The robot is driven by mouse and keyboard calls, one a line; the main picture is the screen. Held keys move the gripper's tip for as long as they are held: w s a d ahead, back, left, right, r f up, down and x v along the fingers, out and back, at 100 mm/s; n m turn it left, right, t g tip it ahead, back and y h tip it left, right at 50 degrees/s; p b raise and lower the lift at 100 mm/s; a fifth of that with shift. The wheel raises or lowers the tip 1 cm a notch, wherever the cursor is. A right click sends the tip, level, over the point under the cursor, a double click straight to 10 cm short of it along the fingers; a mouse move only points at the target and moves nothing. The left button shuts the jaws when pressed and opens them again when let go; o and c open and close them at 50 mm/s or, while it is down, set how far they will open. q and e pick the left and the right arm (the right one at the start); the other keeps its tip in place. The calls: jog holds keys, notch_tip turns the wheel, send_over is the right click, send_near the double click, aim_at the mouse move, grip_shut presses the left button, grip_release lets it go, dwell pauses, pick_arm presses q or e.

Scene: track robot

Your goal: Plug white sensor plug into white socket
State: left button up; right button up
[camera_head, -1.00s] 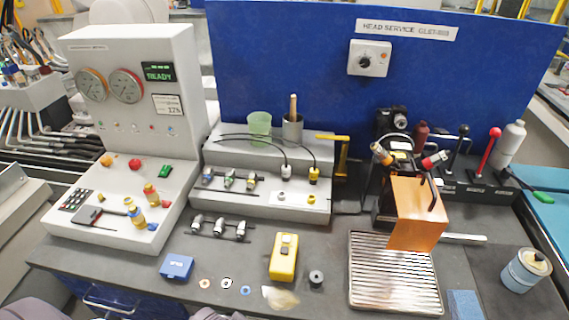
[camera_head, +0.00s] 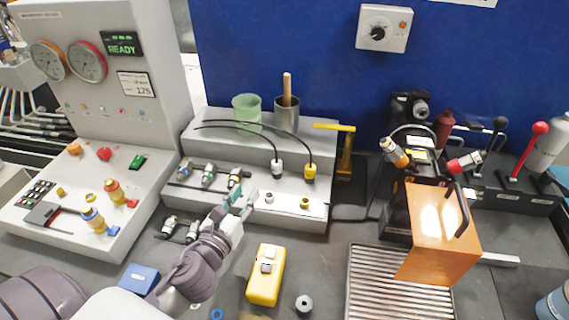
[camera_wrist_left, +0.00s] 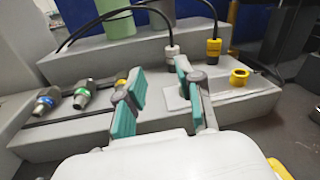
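The white sensor plug (camera_head: 277,168) hangs on a black cable at the front of the grey stand's upper step; it also shows in the left wrist view (camera_wrist_left: 171,53). The white socket (camera_head: 268,197) sits on the light plate of the lower step. In the left wrist view my finger seems to hide it. My left gripper (camera_head: 241,201), with teal pads, is just left of that socket in the head view. In the left wrist view the fingers (camera_wrist_left: 160,78) are apart with nothing between them, and the white plug is beyond them. My right gripper is not in view.
A yellow plug (camera_head: 310,171) hangs right of the white one, above a yellow-ringed socket (camera_head: 305,203). A green cup (camera_head: 246,108) and a grey cup (camera_head: 287,117) stand behind. A yellow device (camera_head: 265,276) lies in front.

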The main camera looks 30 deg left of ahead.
pick_arm(q)
jog(key=m, duration=0.2)
jog(key=p, duration=0.2)
send_near(276, 156)
jog(key=shift+w+a+h, duration=0.3)
jog(key=shift+a+h, duration=0.1)
jog(key=shift+a, duration=0.25)
jog(key=w, duration=0.2)
jog(key=shift+w+a+f, duration=0.1)
jog(key=shift+w, duration=0.7)
jog(key=w, duration=0.2)
jog(key=w+p, duration=0.1)
jog(key=w, duration=0.2)
jog(key=shift+d+p, duration=0.25)
jog(key=shift+p, duration=0.05)
jog(key=shift+s, duration=0.1)
jog(key=shift+c, duration=0.5)
jog(key=shift+f, duration=0.1)
grip_shut()
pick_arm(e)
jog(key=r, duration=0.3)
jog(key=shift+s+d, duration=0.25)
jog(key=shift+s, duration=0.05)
